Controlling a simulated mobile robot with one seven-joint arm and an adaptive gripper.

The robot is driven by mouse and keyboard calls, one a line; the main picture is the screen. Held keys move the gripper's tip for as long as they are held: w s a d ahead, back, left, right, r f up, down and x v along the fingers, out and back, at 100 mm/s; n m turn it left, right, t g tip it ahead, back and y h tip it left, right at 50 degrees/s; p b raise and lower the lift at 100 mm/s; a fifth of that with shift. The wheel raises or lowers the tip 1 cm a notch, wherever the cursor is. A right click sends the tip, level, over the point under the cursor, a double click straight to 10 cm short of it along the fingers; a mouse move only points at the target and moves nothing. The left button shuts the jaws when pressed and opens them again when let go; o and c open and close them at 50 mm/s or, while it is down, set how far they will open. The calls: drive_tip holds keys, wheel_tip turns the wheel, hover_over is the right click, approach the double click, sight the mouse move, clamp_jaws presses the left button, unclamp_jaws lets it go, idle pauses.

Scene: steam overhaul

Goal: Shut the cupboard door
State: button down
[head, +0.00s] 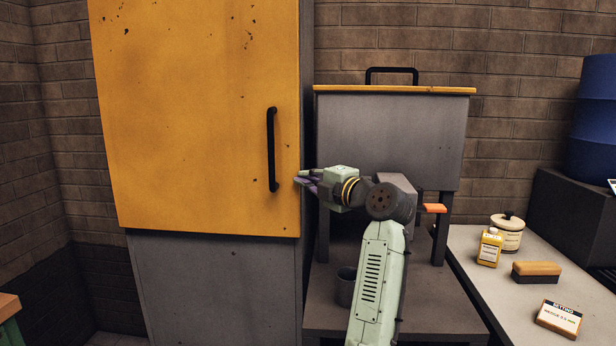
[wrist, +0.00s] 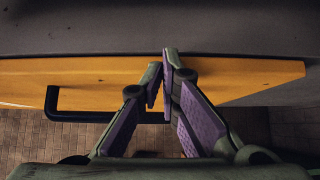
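The cupboard (head: 215,285) is a tall grey cabinet with a yellow, rust-spotted door (head: 195,110) across its upper front. The door lies shut or very nearly shut; I cannot tell whether a thin gap remains. Its black upright handle (head: 272,150) is near the right edge, and the handle also shows in the wrist view (wrist: 75,116). My gripper (head: 300,181) is at the door's right edge, right of the handle's lower end. In the wrist view, the closed fingertips (wrist: 162,62) overlap the yellow door (wrist: 230,78); contact is unclear. The fingers hold nothing visible.
A grey box with a yellow lid (head: 395,89) and black top handle stands right of the cupboard, behind my arm. A dark cup (head: 346,288) is below.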

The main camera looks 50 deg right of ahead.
sight(299, 131)
drive_tip(key=c, duration=1.9)
unclamp_jaws()
drive_tip(key=r, duration=1)
drive_tip(key=shift+w, duration=0.25)
drive_tip(key=shift+c, duration=0.2)
drive_tip(key=shift+s+r, duration=0.1)
drive_tip(key=shift+r, duration=0.2)
clamp_jaws()
drive_tip(key=shift+s+f, duration=0.1)
